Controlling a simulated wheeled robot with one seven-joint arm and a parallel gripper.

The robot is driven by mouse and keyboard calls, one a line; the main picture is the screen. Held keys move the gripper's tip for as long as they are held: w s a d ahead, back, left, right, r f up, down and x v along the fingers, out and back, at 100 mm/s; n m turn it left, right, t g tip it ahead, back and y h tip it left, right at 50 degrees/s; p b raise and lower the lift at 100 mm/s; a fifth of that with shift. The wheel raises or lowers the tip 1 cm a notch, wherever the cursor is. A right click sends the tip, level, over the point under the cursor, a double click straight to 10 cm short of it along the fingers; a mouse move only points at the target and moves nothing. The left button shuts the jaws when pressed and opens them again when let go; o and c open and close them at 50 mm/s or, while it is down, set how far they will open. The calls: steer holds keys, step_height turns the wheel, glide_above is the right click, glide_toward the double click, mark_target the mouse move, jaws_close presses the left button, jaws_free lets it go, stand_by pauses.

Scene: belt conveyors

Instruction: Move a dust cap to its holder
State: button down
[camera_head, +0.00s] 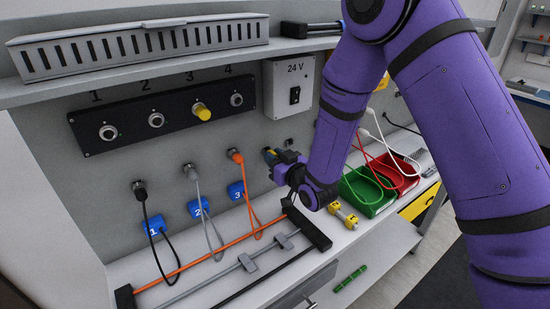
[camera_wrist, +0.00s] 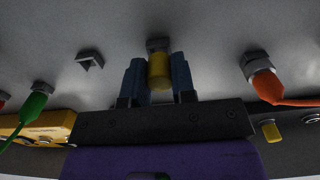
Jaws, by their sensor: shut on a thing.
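A yellow dust cap (camera_wrist: 159,72) is between the two blue fingers of my gripper (camera_wrist: 159,80) in the wrist view. Its far end meets a small grey square fitting (camera_wrist: 157,43) on the wall; I cannot tell whether it is seated there. An empty square fitting (camera_wrist: 90,61) of similar look is to its left. In the head view my gripper (camera_head: 271,156) is at the wall, right of the orange plug (camera_head: 235,155), and mostly hides the cap. A second yellow cap (camera_head: 202,112) is on socket 3 of the black panel (camera_head: 178,119).
A 24 V switch box (camera_head: 291,86) is above my gripper. An orange plug (camera_wrist: 262,72) and a green plug (camera_wrist: 34,102) flank it in the wrist view. Cable rails (camera_head: 238,264), a yellow part (camera_head: 343,215), green (camera_head: 368,193) and red (camera_head: 400,172) bins are below and right.

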steer(key=shift+w+a, duration=0.25)
steer(key=shift+w, duration=0.15)
stand_by(0.5)
steer(key=c, duration=0.9)
jaws_free()
steer(key=shift+o, duration=0.2)
